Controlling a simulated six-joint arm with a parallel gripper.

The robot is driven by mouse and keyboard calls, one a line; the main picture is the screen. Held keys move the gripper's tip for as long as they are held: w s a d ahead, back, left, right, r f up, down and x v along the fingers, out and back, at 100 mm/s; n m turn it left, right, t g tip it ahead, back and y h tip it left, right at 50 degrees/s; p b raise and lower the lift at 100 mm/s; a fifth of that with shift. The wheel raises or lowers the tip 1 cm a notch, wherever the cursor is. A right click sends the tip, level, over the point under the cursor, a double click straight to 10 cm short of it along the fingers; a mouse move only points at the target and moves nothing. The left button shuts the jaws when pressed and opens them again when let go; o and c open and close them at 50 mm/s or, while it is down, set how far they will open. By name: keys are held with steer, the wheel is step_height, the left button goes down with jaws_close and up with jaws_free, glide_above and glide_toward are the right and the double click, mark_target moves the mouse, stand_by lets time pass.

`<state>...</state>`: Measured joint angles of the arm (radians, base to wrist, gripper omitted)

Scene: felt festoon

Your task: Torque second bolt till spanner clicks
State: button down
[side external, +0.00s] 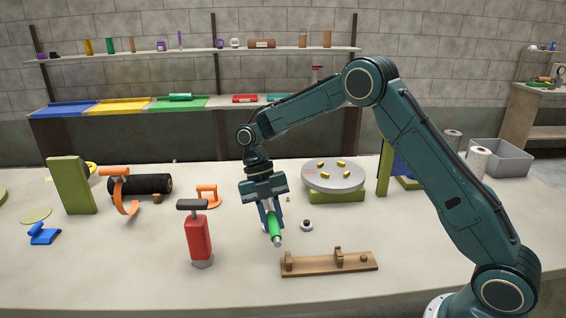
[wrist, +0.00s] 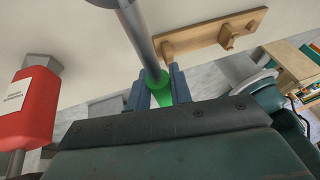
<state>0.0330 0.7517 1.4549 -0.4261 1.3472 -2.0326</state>
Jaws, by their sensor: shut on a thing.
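My gripper (side external: 269,212) is shut on a green-handled tool (side external: 274,228), seemingly the spanner, and holds it tilted above the table. In the wrist view, its grey shaft (wrist: 136,28) runs from the green grip (wrist: 159,82) between my gripper's blue fingers (wrist: 160,90) to the top edge, where its end is cut off. A round grey plate (side external: 334,180) with several yellow bolts (side external: 341,163) and a red mark sits on an olive block, right of and behind my gripper. The tool is apart from the bolts. Which bolt is second, I cannot tell.
A wooden rack (side external: 328,264) lies in front of my gripper, and a red bottle-like object (side external: 198,238) stands to its left. A small dark-topped knob (side external: 307,225) is close on the right. Orange clamps (side external: 208,195) and a black roll (side external: 148,184) are further left.

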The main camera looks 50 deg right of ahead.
steer(key=shift+f, duration=2.2)
steer(key=shift+f, duration=1.05)
steer(key=shift+w+a, duration=0.1)
steer(key=shift+a, duration=0.05)
steer(key=shift+w+a+f+m+t+y, duration=0.15)
steer(key=shift+w+a+m+y, duration=0.2)
steer(key=shift+m, duration=0.3)
steer(key=shift+w+a+r+m+t+y, duration=0.1)
steer(key=shift+w+a+m+y, duration=0.15)
steer(key=shift+w+m, duration=0.35)
steer(key=shift+w+a+f+m+t+y, duration=0.1)
steer(key=shift+w+a+m+t+y, duration=0.1)
steer(key=shift+w+a+m, duration=0.4)
steer(key=shift+w+a+m+t+y, duration=0.1)
steer(key=shift+w+m+t+y, duration=0.2)
steer(key=shift+m, duration=0.4)
steer(key=shift+w+a+m+g+y, duration=0.1)
steer(key=shift+w+m, duration=0.25)
steer(key=shift+m, duration=0.3)
steer(key=w+m, duration=0.1)
steer(key=w+m+t, duration=0.1)
steer(key=shift+w+a+m+y, duration=0.1)
steer(key=shift+a+m+y, duration=0.1)
steer(key=shift+m+y, duration=0.1)
steer(key=shift+r, duration=2.3)
